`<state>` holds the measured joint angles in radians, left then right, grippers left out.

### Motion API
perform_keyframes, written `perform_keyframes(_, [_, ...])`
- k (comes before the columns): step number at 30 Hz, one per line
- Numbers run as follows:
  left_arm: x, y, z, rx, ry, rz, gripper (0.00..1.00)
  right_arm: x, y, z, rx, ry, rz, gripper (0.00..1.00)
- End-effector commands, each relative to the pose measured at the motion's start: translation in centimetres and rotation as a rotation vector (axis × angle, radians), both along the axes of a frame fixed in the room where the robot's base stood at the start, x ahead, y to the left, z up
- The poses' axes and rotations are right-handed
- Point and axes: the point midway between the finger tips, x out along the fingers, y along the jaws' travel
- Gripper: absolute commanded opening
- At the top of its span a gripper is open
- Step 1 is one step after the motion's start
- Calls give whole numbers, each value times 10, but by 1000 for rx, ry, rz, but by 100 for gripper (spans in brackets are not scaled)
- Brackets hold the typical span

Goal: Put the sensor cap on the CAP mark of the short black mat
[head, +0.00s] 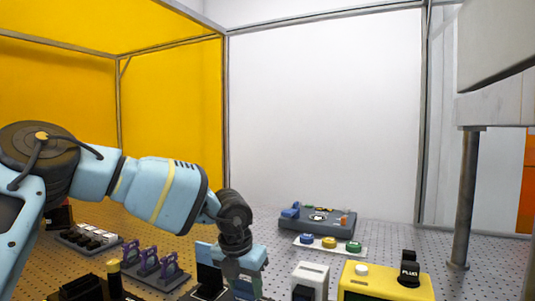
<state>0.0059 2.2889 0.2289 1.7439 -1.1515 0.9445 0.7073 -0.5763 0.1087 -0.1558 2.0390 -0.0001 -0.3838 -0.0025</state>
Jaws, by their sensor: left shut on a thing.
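My left gripper (243,286) points down at the bottom centre of the head view. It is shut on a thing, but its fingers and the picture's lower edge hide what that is. A dark upright panel (208,268) stands just left of it. A low black piece with a pale edge (207,293) lies at the panel's foot; I cannot tell whether it is the short black mat. I cannot make out the sensor cap or a CAP mark. My right gripper is out of view.
A yellow box (415,291) with a black PLUG piece (409,268) and a white block (311,278) stand to the right. Behind are a white strip with coloured buttons (331,244) and a grey tray (338,221). Purple clips (150,262) stand left. A grey post (465,200) rises at right.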

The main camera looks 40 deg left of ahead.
Motion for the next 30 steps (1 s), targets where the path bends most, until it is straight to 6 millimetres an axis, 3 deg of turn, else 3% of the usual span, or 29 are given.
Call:
perform_keyframes(26, [0, 0, -5, 0, 0, 0, 32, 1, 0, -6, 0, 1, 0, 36])
perform_keyframes(27, [0, 0, -5, 0, 0, 0, 50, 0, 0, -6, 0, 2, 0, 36])
perform_keyframes(30, [0, 0, -5, 0, 0, 0, 63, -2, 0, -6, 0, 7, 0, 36])
